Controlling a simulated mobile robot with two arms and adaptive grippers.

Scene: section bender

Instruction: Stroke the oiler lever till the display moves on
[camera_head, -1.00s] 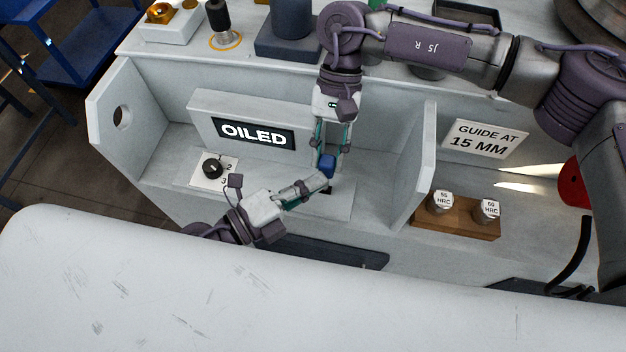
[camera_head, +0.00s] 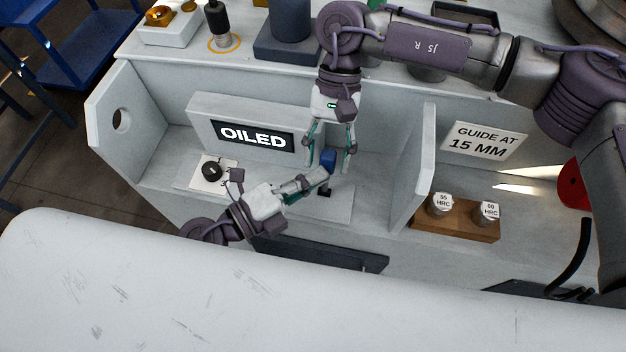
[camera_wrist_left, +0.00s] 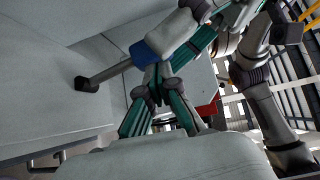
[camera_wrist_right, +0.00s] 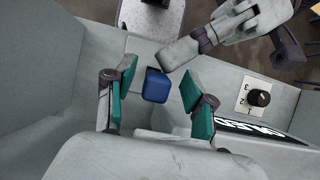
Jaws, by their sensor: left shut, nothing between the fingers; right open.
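The display (camera_head: 253,136) on the grey housing reads "OILED". The oiler lever has a blue knob (camera_head: 328,159) on a stem that rises from a dark slot (camera_head: 325,193). In the left wrist view the stem (camera_wrist_left: 110,73) shows with the blue knob (camera_wrist_left: 146,54) at its end. My left gripper (camera_head: 322,177) is shut and empty, its tips right beside the knob; I cannot tell whether they touch. My right gripper (camera_head: 329,168) is open, pointing down, with its fingers on either side of the knob. In the right wrist view the knob (camera_wrist_right: 157,86) lies between the open fingers, apart from both.
A black rotary dial (camera_head: 212,169) sits on a numbered plate left of the lever. An upright panel (camera_head: 414,165) stands to the right. Beyond it are a wooden block (camera_head: 455,220) with two HRC pieces and a "GUIDE AT 15 MM" sign (camera_head: 486,139).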

